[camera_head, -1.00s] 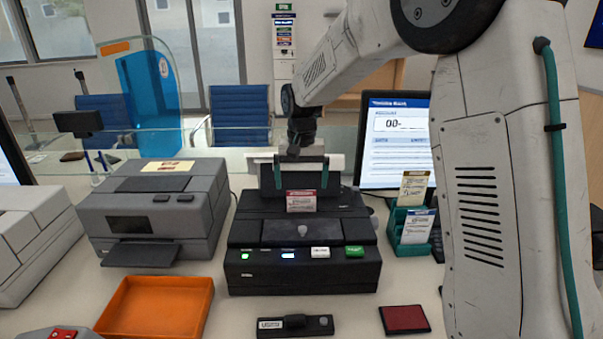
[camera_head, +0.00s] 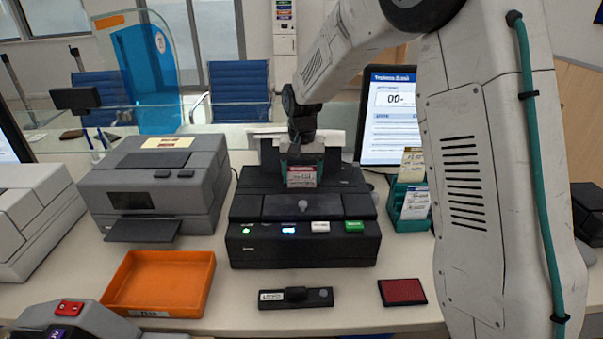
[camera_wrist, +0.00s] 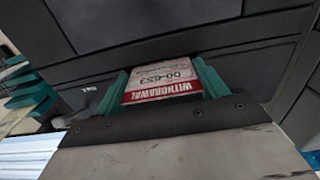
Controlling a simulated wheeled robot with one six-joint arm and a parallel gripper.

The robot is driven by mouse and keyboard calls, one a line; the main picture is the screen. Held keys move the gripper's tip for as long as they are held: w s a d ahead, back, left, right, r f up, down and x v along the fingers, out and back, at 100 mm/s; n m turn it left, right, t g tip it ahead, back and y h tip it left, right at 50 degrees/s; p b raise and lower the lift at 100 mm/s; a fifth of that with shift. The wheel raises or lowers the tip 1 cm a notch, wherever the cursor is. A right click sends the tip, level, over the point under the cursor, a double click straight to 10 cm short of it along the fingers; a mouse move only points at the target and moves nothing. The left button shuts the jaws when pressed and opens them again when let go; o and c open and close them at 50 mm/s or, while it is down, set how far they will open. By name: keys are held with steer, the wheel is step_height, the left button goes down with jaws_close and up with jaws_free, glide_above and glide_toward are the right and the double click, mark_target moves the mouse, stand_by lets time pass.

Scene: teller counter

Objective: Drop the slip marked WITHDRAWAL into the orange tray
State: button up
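The WITHDRAWAL slip (camera_head: 302,176) is a small white card with a red band, standing at the black machine (camera_head: 304,245) behind its raised front part. In the wrist view the slip (camera_wrist: 160,82) shows its WITHDRAWAL lettering upside down. My gripper (camera_head: 303,168) reaches down over it, and its teal fingers (camera_wrist: 163,84) press against the slip's left and right edges, shut on it. The slip's lower end in the head view is partly hidden by the machine. The orange tray (camera_head: 209,284) lies empty on the counter at the front left, with a label on its front.
A grey printer (camera_head: 158,185) stands behind the tray. A teal holder (camera_head: 409,205) with other slips and a monitor (camera_head: 388,115) are at the right. A black stamp (camera_head: 295,298) and a red pad (camera_head: 402,292) lie in front of the machine.

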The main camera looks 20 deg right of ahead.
steer(key=shift+c, duration=1.3)
steer(key=shift+r, duration=5.75)
steer(key=shift+c, duration=0.4)
